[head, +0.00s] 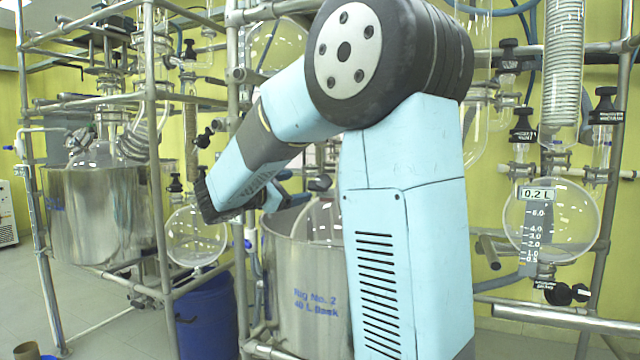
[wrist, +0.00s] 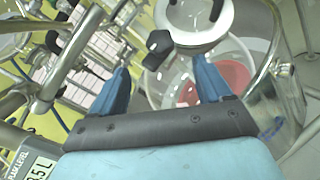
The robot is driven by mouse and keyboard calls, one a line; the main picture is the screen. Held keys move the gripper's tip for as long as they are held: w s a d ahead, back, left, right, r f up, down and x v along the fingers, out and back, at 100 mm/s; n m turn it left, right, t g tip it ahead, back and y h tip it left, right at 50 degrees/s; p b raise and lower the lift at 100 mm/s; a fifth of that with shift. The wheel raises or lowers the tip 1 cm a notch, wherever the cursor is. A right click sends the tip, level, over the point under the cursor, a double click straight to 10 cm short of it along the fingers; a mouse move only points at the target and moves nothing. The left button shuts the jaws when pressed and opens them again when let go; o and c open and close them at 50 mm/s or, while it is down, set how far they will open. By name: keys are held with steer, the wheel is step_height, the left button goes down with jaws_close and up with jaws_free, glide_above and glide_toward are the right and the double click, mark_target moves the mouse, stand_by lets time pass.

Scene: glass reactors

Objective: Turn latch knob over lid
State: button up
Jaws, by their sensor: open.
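In the wrist view, a black latch knob (wrist: 158,46) sits at the left edge of a round, pale metal-rimmed lid (wrist: 200,42). My gripper (wrist: 160,65) is open, its two blue fingers spread apart with nothing between their pads. The knob shows beyond the fingertips, between them in the picture; I cannot tell the exact gap in depth. The right finger overlaps the lid's near rim in the picture. In the head view my own arm hides the knob and lid.
In the head view, a steel bath labelled Rig No. 2 (head: 300,290) stands behind my arm, with a blue drum (head: 207,320) to its left. Metal frame pipes (head: 153,160) and a round glass flask (head: 196,237) are close by. Another flask (head: 552,220) hangs at right.

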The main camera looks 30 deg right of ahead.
mark_target(323, 181)
steer(key=x, duration=1.2)
steer(key=shift+f, duration=0.1)
steer(key=shift+c, duration=0.2)
steer(key=c, duration=0.9)
steer(key=shift+a, duration=0.45)
steer(key=shift+c, duration=0.4)
steer(key=shift+d, duration=0.35)
steer(key=shift+s+d+m, duration=0.1)
steer(key=shift+d+m, duration=0.05)
steer(key=shift+m, duration=0.15)
